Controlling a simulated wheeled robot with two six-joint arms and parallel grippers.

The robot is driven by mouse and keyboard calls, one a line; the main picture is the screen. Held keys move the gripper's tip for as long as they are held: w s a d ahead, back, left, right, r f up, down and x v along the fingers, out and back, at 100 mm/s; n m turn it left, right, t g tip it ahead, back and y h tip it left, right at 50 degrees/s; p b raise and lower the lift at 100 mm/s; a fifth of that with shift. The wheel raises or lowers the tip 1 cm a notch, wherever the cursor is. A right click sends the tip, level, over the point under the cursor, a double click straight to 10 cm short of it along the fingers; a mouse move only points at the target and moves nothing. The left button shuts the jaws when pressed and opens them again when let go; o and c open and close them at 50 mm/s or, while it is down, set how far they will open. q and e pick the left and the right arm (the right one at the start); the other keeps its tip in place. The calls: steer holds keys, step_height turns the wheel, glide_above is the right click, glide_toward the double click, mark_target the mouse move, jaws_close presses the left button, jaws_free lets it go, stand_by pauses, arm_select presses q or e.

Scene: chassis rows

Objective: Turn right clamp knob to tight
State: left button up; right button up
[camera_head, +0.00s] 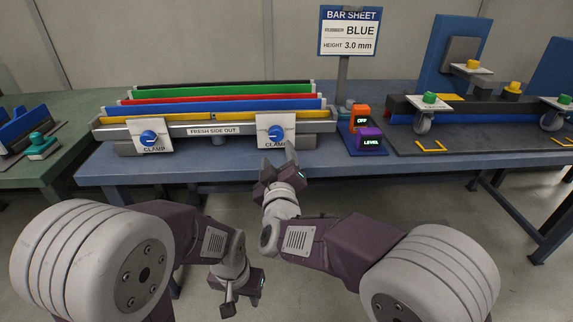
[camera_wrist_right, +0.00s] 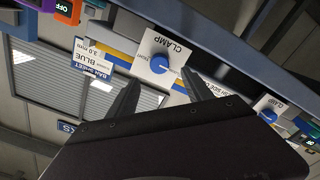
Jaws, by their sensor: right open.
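The right clamp knob (camera_head: 276,132) is a round blue knob on a white plate marked CLAMP, on the front of the bar rack (camera_head: 325,126). In the right wrist view the knob (camera_wrist_right: 160,63) lies between and beyond the two fingertips, with a white pointer line on it. My right gripper (camera_head: 278,163) is open and empty, just below and in front of this knob, apart from it. Its two dark fingers also show in the right wrist view (camera_wrist_right: 162,80). My left gripper (camera_head: 232,296) hangs low in front of the bench, away from the rack; its opening is unclear.
The left clamp knob (camera_head: 149,137) sits on a similar plate. Coloured bars (camera_head: 215,98) lie in the rack behind. An orange OFF switch (camera_head: 361,119) and purple LEVEL box (camera_head: 369,137) stand to the right, near the sign (camera_head: 349,31). The bench front (camera_head: 200,174) is clear.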

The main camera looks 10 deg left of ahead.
mark_target(276, 136)
steer(key=b+x, duration=0.1)
steer(key=x, duration=0.6)
steer(key=shift+w+a+b, duration=0.1)
steer(key=shift+w+b, duration=0.2)
steer(key=shift+b, duration=0.05)
steer(key=shift+w+a, duration=0.2)
steer(key=shift+w, duration=0.4)
steer(key=shift+r, duration=0.1)
jaws_close()
